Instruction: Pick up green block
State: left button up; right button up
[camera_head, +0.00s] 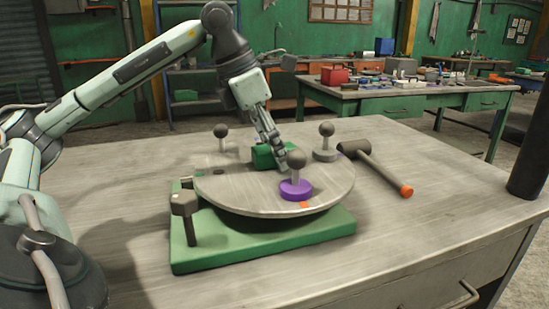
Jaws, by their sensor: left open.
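The green block (263,154) sits on the far side of the round grey turntable (230,190), partly hidden by my gripper. My left gripper (279,147) points down over the turntable, in front of and at the right side of the block in the picture. It is open, and I cannot tell whether its fingers touch the block. My right gripper is not in view.
The turntable rests on a green base (285,240). A purple-based knob (296,188) stands at its front, with grey knobs (326,140) (221,133) behind. A hammer (378,165) lies right of it. A dark clamp (184,210) stands at left. The table's front right is clear.

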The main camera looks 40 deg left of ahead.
pick_arm(q)
jog(key=c, duration=1.3)
jog(key=shift+o, duration=0.2)
jog(key=shift+r, duration=0.1)
jog(key=shift+r, duration=0.4)
notch_tip(320, 180, up, 3)
jog(key=shift+w+r+p, duration=0.1)
jog(key=shift+p, duration=0.6)
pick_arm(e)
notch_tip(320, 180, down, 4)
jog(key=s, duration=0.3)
pick_arm(q)
jog(key=s+a+r+b, duration=0.3)
jog(key=s+a+r, duration=0.3)
jog(key=s, duration=0.4)
jog(key=shift+a+r, duration=0.15)
jog(key=shift+r, duration=0.3)
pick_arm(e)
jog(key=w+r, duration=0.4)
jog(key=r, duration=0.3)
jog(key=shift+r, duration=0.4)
